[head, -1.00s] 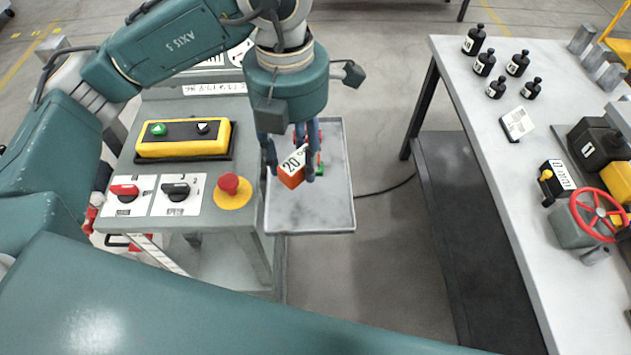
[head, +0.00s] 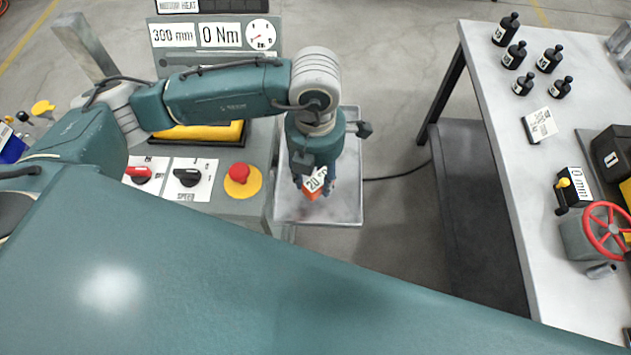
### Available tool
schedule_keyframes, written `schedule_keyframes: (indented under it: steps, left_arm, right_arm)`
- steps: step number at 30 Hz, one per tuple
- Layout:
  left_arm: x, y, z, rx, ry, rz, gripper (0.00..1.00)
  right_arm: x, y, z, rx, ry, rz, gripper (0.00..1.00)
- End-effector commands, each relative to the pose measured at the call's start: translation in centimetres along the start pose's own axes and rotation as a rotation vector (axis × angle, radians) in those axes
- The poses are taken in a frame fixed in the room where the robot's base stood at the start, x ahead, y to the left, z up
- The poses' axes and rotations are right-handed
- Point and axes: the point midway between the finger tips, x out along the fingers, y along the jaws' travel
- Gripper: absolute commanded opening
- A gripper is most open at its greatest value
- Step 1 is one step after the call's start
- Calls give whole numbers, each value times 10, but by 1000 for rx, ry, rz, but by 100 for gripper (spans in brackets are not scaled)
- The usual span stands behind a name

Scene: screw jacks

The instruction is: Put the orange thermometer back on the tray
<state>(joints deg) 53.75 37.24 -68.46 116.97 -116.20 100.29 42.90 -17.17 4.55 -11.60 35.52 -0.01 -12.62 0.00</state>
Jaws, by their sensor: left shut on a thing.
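The orange thermometer (head: 312,187) has a white label reading 20. It is between the fingers of my left gripper (head: 315,186), which is shut on it and points down. The grey tray (head: 347,208) is attached at the right side of the control console, and the thermometer shows over its middle. I cannot tell whether the thermometer touches the tray. The gripper and wrist hide much of the tray's far part. My right gripper is not in view.
The console has a red mushroom button (head: 239,173), a red switch (head: 139,174) and a black knob (head: 187,177) left of the tray. A white table (head: 520,170) at the right bears several black bottles and a red handwheel (head: 604,232).

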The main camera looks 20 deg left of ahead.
Motion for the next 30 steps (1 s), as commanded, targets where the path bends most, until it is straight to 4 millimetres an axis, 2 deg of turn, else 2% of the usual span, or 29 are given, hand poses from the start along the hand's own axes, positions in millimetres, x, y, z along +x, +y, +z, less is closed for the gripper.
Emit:
schedule_keyframes:
  steps: [1, 4, 9, 12, 18, 24, 25, 27, 30]
  left_arm:
    - [2, 0, 0, 0, 0, 0, 9]
    - [11, 0, -1, -1, 2, 0, 9]
    - [37, 0, -1, -1, 3, -1, 9]
    - [45, 0, 0, -1, 0, 1, 9]
    - [47, 0, 0, 0, -1, 1, 9]
    - [52, 0, 0, 0, -2, 1, 9]
    - [50, 0, 0, 0, -1, 1, 46]
    - [50, 0, 0, 0, -1, 1, 59]
    - [50, 0, 0, 0, -1, 1, 59]
  right_arm:
    - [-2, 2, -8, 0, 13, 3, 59]
    - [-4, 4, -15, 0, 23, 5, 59]
    - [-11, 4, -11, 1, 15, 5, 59]
    - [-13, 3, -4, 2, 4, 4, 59]
    - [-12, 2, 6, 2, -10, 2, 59]
    - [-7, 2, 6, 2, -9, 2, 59]
    - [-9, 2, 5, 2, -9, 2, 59]
    - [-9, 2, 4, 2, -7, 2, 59]
    - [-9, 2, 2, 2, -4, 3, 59]
